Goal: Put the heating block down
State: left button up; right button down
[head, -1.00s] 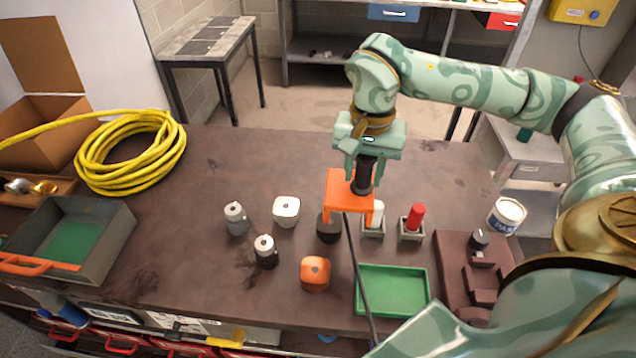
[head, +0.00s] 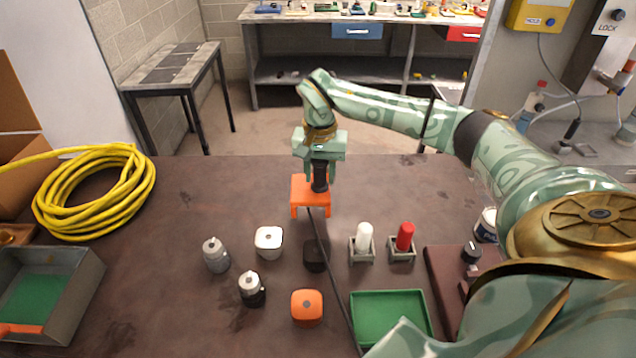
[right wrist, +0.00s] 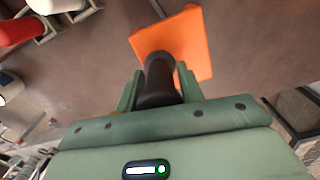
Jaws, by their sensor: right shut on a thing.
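The heating block (head: 310,190) is an orange bracket-like piece with short legs, a black upright handle (head: 320,177) and a dark cable. My right gripper (head: 320,170) is shut on the handle, above the back middle of the brown table (head: 400,190). In the right wrist view the black handle (right wrist: 159,78) sits between the fingers, with the orange plate (right wrist: 178,42) beyond it. I cannot tell whether the legs touch the table. My left gripper is not in view.
Grey-and-black cylinders (head: 216,255), a white block (head: 268,241), an orange block (head: 307,306), white and red sticks (head: 404,237) in holders and a green tray (head: 390,318) stand nearer. A yellow hose (head: 95,192) lies left. Table on both sides of the heating block is clear.

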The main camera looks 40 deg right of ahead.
aim_at(319, 183)
jog(key=shift+w+d+f, duration=0.25)
jog(key=shift+w+f, duration=0.2)
jog(key=shift+f, duration=0.1)
notch_tip(319, 183, down, 3)
jog(key=shift+w+d+f+b, duration=0.1)
jog(key=shift+f+b, duration=0.05)
jog(key=shift+b, duration=0.2)
jog(key=c, duration=0.9)
grip_release()
jog(key=shift+f, duration=0.1)
